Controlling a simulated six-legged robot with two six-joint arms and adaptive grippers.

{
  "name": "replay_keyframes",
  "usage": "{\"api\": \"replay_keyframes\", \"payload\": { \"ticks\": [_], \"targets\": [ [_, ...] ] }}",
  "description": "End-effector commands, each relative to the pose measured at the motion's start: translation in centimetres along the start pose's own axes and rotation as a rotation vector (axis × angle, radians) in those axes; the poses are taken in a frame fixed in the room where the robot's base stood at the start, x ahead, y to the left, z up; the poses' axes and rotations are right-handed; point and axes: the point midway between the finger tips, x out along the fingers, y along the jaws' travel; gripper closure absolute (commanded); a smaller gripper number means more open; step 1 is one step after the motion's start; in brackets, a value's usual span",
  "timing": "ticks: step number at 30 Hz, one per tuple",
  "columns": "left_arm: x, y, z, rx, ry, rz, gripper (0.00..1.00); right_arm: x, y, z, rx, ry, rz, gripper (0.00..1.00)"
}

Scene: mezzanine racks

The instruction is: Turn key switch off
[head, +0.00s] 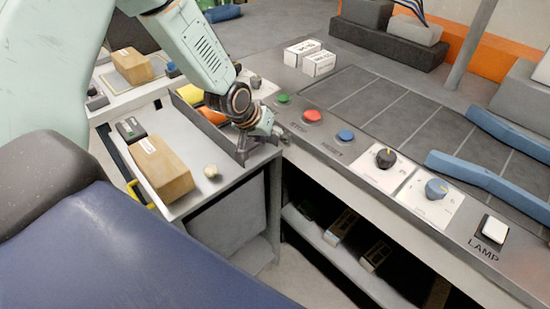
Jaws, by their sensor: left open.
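My left gripper (260,140) is open and empty, pointing down at the left end of the control panel (345,165), beside the side bench. A small metallic knob (255,82) stands on a pale plate just behind it; it may be the key switch, but it is too small to tell its setting. On the panel, a black rotary knob (386,158) with a yellow mark and a blue rotary knob (437,189) sit on white plates to the right, well apart from the gripper. My right gripper is not in view.
A green button (283,99), a red button (312,117), a blue button (345,135) and a white lamp switch (494,229) line the panel. A cardboard box (160,168) and a small pale knob (211,171) are on the side bench. White boxes (318,64) stand behind.

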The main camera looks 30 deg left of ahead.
Motion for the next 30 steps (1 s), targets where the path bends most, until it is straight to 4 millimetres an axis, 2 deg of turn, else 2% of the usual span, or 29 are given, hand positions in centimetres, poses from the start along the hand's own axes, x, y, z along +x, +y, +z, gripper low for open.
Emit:
{"api": "replay_keyframes", "payload": {
  "ticks": [3, 10, 30],
  "targets": [
    [0.8, 0.5, 1.8, 0.005, -0.008, 0.005, 0.40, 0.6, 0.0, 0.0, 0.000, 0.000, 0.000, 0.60],
    [1.5, 0.9, 3.7, 0.010, -0.015, 0.009, 0.40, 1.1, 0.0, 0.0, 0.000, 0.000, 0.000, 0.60],
    [1.6, 1.1, 3.8, 0.019, -0.007, 0.011, 0.40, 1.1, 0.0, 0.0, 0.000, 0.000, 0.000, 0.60]
  ]
}}
